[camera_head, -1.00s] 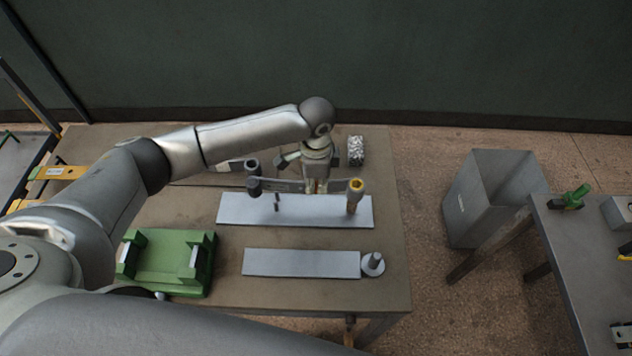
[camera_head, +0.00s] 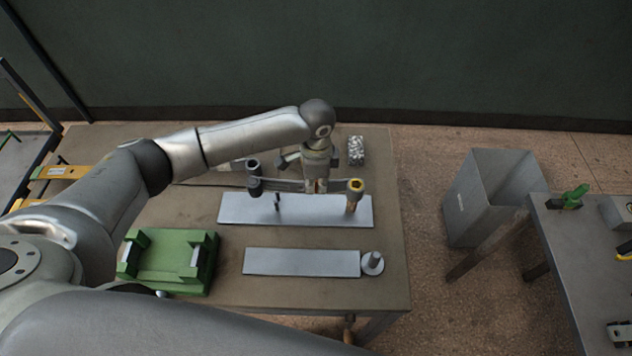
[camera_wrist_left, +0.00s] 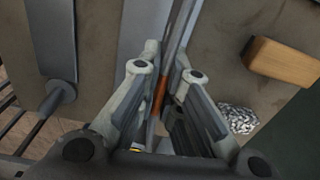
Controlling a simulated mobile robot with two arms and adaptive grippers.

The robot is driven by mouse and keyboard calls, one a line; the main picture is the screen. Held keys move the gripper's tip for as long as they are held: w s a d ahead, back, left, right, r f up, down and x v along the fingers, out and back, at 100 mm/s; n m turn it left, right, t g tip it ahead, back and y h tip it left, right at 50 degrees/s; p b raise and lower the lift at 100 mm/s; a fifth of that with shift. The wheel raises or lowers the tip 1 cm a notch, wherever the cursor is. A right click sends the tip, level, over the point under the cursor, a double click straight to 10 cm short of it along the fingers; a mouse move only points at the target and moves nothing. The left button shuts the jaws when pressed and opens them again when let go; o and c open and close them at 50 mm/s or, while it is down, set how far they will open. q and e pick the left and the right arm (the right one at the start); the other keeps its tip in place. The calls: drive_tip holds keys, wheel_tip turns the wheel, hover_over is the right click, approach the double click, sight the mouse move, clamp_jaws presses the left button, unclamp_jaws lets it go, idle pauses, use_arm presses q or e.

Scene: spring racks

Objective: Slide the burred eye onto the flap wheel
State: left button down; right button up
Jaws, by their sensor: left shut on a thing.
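My left gripper (camera_head: 317,187) is shut on a long grey spring leaf (camera_head: 287,186), held level above the back pale plate (camera_head: 310,213). In the left wrist view the gripper (camera_wrist_left: 166,88) clasps the leaf, which has a copper-coloured band (camera_wrist_left: 159,93). A dark eye (camera_head: 254,187) is at the leaf's left end. A yellow-ringed eye (camera_head: 355,187) is at the right end, over a tan upright part (camera_head: 351,207). I cannot tell whether this upright is the flap wheel or whether the eye is around it. My right gripper is not visible.
A front plate (camera_head: 300,263) has a round disc with a short post (camera_head: 373,262) at its right. A green fixture (camera_head: 170,262) stands at the left. A speckled roll (camera_head: 356,150) is at the back right. A grey bin (camera_head: 490,200) stands beyond the table's right edge.

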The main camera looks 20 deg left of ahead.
sight(316, 181)
use_arm(q)
drive_tip(key=shift+f+b, duration=0.35)
drive_tip(key=shift+f, duration=0.3)
drive_tip(key=shift+f+b, duration=1.5)
drive_tip(key=shift+f, duration=1.5)
drive_tip(key=c, duration=1.5)
unclamp_jaws()
drive_tip(key=shift+c, duration=0.2)
drive_tip(key=shift+s+f, duration=0.1)
drive_tip(key=shift+f, duration=0.1)
drive_tip(key=shift+r, duration=0.1)
wheel_tip(316, 181, up, 12)
drive_tip(key=shift+r, duration=0.1)
